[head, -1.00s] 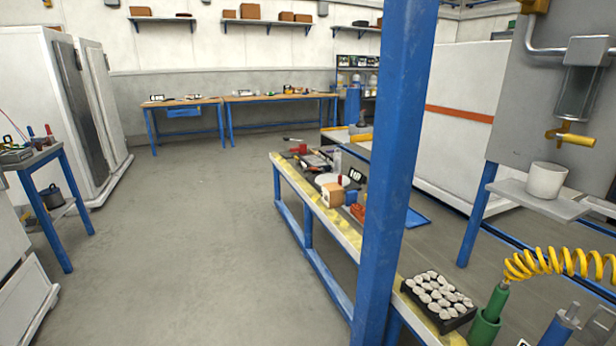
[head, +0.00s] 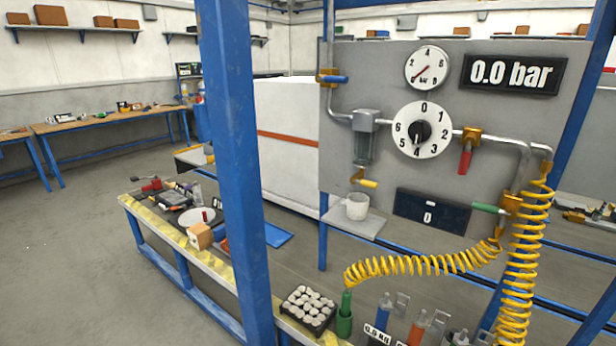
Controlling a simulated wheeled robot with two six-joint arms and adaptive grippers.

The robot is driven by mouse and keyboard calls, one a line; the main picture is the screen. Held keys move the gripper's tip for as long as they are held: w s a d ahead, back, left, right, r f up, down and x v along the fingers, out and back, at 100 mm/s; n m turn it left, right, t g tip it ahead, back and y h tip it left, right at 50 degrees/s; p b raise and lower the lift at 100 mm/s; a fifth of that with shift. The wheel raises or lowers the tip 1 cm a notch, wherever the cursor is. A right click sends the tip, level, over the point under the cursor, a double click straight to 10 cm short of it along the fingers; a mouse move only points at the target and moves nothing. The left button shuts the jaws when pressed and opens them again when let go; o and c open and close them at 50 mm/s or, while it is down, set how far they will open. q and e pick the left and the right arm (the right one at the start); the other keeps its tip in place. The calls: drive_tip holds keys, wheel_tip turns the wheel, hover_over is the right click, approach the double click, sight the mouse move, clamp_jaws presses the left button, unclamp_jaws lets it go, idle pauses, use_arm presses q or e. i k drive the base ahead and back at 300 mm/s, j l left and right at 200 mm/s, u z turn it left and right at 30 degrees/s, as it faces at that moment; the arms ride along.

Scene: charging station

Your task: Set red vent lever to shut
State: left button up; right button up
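The red vent lever (head: 465,160) sits on a brass valve on the pipe at the right of the grey panel (head: 285,345). Its handle hangs straight down, across the run of the pipe. Neither of my grippers shows in the head view.
The panel also carries a blue lever (head: 334,79), a yellow lever (head: 367,183), a green lever (head: 486,208), a numbered dial (head: 422,129), a gauge (head: 427,67) and a "0.0 bar" display (head: 511,74). A blue post (head: 238,170) and yellow coiled hoses (head: 425,265) stand in front. Floor at left is clear.

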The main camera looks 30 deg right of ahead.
sight(464, 163)
drive_tip(key=z, duration=1.3)
